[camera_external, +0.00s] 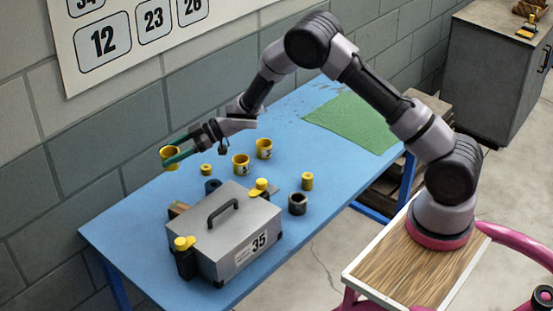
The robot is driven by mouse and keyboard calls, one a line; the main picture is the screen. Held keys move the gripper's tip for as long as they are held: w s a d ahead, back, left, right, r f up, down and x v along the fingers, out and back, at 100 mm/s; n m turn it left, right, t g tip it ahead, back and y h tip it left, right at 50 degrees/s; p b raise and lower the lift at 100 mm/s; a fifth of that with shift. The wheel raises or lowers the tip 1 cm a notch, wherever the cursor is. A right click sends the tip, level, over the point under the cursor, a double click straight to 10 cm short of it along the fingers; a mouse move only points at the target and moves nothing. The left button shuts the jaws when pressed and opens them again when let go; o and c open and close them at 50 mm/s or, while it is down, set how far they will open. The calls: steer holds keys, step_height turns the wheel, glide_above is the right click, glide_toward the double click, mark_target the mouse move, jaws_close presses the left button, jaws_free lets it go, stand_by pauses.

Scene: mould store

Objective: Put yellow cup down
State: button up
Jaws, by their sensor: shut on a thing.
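The yellow cup (170,154) is at the far left end of my arm, over the back left part of the blue table (133,237). My gripper (177,158) is shut on it with its green fingers at the cup's side. The cup looks upright and appears held above the table top, though the exact height is hard to tell. Two other yellow cups stand on the table, one near the middle (241,165) and one a little farther back (264,149).
A grey case (226,239) marked 35 with a black handle stands at the front. A small yellow ring (206,170), a yellow cylinder (307,181) and a dark ring (297,204) lie nearby. A green mat (355,122) covers the right end. The table's left end is clear.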

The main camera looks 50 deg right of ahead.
steer(key=shift+s+a+f+n+g+y, duration=0.3)
steer(key=shift+a+f+n+g, duration=1.3)
steer(key=shift+f, duration=1.35)
steer(key=shift+s+a+f+n+g+y, duration=0.3)
steer(key=shift+a+f+n+g, duration=0.9)
steer(key=shift+a+f+g, duration=1.25)
steer(key=shift+s+a+f+n+g+y, duration=0.3)
steer(key=shift+a+f+n+g, duration=0.9)
steer(key=shift+f, duration=2.25)
steer(key=shift+a+f+t, duration=0.35)
steer(key=shift+f, duration=0.25)
steer(key=o, duration=1.4)
steer(key=shift+d, duration=0.1)
